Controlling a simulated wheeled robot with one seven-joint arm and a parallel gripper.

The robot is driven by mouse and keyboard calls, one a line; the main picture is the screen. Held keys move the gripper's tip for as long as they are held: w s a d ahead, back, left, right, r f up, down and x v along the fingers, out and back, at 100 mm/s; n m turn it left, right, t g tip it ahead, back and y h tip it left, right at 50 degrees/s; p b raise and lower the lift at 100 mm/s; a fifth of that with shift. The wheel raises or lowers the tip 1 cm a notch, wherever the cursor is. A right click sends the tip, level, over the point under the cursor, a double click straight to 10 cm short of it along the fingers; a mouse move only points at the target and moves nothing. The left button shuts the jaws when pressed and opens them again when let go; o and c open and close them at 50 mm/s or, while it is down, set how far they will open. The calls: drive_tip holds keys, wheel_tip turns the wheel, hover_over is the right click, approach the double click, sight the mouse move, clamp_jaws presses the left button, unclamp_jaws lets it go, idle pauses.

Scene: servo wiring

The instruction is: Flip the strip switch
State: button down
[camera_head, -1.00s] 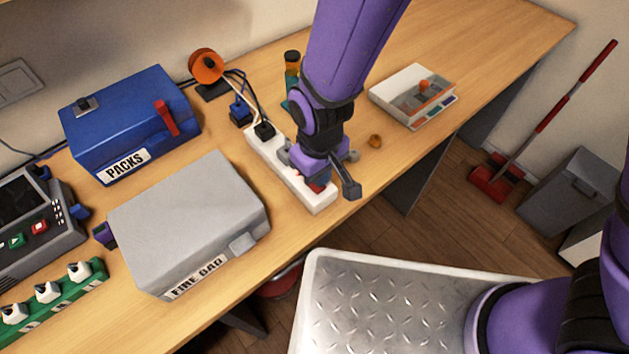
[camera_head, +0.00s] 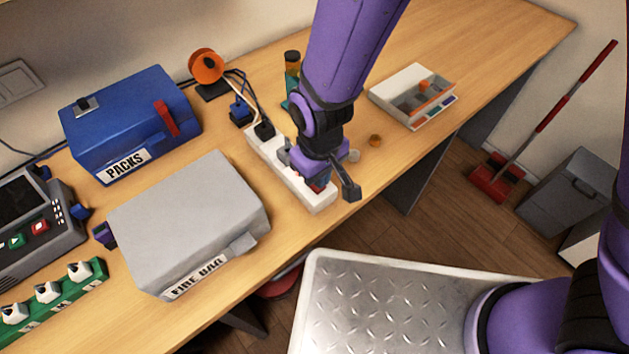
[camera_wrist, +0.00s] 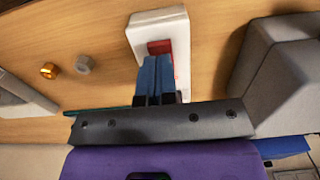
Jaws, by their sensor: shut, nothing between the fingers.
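The white power strip (camera_head: 289,176) lies on the wooden bench, with a black plug in its far end. Its red switch (camera_wrist: 159,47) shows in the wrist view near the end of the strip (camera_wrist: 166,23). My gripper (camera_wrist: 155,62) is shut and empty, its blue fingertips right at the red switch, pointing down. They appear to touch or nearly touch it. The wrist view cannot show which way the switch is tilted. In the head view my gripper (camera_head: 319,186) hides most of the switch.
A grey FIRE BAG box (camera_head: 188,218) stands left of the strip and a blue PACKS box (camera_head: 128,120) behind it. A compartment tray (camera_head: 414,97) is to the right. A small brass part (camera_head: 375,140) and a grey knob (camera_wrist: 83,63) lie near the strip.

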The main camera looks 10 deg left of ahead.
drive_tip(key=shift+f, duration=1)
idle(0.6)
drive_tip(key=shift+r, duration=3.5)
